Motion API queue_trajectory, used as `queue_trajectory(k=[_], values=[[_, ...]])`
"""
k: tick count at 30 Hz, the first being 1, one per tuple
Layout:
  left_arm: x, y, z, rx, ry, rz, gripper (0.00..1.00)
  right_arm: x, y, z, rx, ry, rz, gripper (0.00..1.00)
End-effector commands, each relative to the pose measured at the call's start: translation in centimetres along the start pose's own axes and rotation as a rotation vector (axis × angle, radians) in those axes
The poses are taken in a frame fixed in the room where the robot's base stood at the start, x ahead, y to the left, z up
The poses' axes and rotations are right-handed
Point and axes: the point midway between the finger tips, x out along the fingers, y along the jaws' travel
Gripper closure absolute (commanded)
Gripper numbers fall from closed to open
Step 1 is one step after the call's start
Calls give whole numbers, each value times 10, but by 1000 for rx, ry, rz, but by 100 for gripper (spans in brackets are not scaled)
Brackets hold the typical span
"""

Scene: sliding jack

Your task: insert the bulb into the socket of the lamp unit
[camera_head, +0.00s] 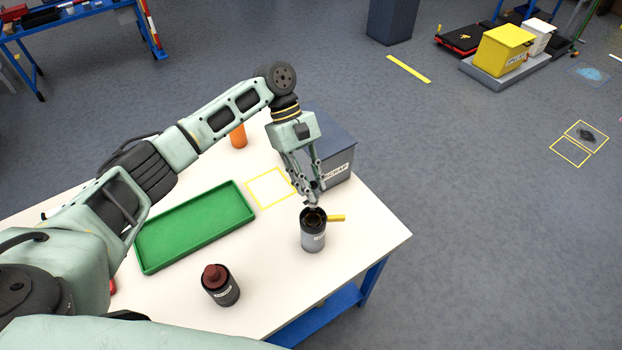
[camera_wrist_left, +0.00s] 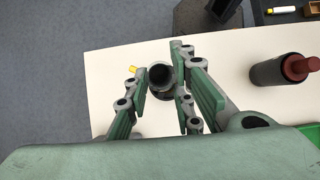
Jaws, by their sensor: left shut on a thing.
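My left gripper (camera_head: 311,203) points down at the top of a dark grey, labelled cylinder (camera_head: 312,240) near the table's right corner. In the left wrist view a dark round thing (camera_wrist_left: 161,76) lies between the two fingers (camera_wrist_left: 161,85). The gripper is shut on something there. The fingers hide much of it, and I cannot tell whether it is the bulb. A second dark labelled cylinder (camera_head: 221,291) with a red-brown top (camera_head: 214,275) stands apart, nearer the front, and also shows in the left wrist view (camera_wrist_left: 265,74). I cannot tell which cylinder is the lamp unit. My right gripper is not in view.
The white table (camera_head: 270,262) holds a green tray (camera_head: 145,267), an orange cylinder (camera_head: 238,137) and a blue-grey scrap bin (camera_head: 342,148) behind the gripper. A small yellow piece (camera_head: 337,217) is beside the upright grey cylinder. The white top between the two cylinders is clear.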

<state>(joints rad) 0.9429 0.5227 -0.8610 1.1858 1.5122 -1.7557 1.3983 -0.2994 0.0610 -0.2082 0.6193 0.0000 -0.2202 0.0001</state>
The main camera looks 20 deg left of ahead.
Motion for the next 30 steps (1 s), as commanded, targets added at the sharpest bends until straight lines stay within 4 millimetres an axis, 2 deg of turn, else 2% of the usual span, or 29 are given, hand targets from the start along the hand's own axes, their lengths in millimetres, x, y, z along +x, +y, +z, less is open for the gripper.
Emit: queue_trajectory(k=[5,9,11,21,30], values=[[-2,0,2,1,0,-3,95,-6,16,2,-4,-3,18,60],[-4,0,3,3,0,-10,95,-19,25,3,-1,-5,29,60],[6,0,-3,2,1,-11,95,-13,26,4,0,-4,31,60],[34,-1,-21,3,1,-11,95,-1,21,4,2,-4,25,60],[48,-2,-30,4,1,-10,95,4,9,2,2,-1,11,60]])
